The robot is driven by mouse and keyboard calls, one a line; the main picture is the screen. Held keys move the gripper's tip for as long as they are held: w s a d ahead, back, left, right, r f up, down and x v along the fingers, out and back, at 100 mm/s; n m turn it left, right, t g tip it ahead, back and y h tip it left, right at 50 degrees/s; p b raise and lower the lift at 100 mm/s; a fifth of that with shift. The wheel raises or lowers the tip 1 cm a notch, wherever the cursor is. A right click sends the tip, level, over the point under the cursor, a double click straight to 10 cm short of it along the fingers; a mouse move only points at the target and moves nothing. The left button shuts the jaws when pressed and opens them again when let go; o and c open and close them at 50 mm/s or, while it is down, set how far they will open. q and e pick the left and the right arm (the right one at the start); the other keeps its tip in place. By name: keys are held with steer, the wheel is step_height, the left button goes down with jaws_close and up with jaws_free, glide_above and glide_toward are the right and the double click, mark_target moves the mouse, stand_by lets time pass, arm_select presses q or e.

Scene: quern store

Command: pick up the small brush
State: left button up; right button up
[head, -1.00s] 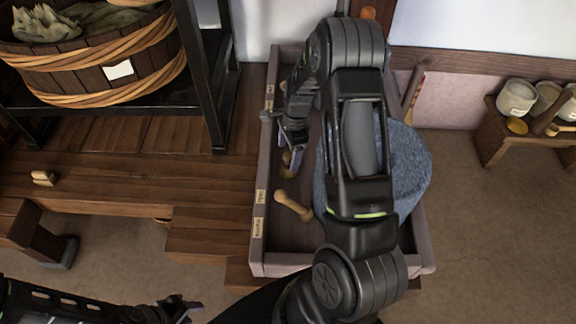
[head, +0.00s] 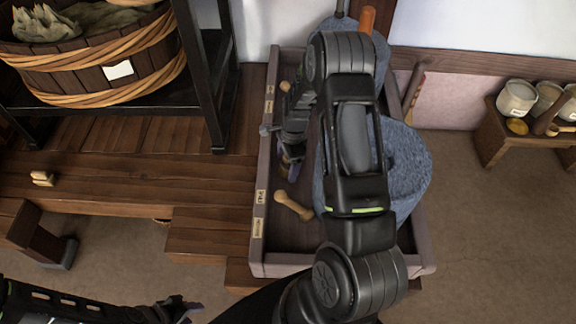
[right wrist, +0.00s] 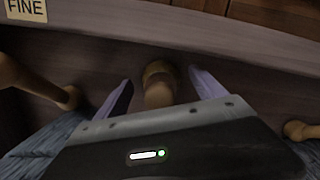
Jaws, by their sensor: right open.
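A small wooden-handled piece with a yellowish band, apparently the small brush (right wrist: 160,90), stands between the fingers of my right gripper in the right wrist view. My right gripper (right wrist: 161,75) is open, one finger on each side of it, with gaps on both sides. In the head view my right gripper (head: 289,168) is low inside the tray by its left wall, and hides the brush there. My left gripper (head: 182,308) is at the bottom left, away from the tray; its jaw opening is unclear.
The long tray (head: 258,250) has labels on its left wall. A larger wooden handle (head: 293,205) lies nearer, and a wooden knob (head: 284,86) farther back. A blue-grey stone (head: 408,165) fills the tray's right side, partly behind my arm. A wooden stool (head: 492,142) with jars stands right.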

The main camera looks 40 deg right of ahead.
steer(key=shift+c, duration=0.4)
steer(key=c, duration=1.4)
step_height(320, 180, up, 10)
steer(key=shift+r+p, duration=0.1)
steer(key=shift+p, duration=0.4)
steer(key=o, duration=0.8)
steer(key=shift+a, duration=0.1)
steer(key=c, duration=0.6)
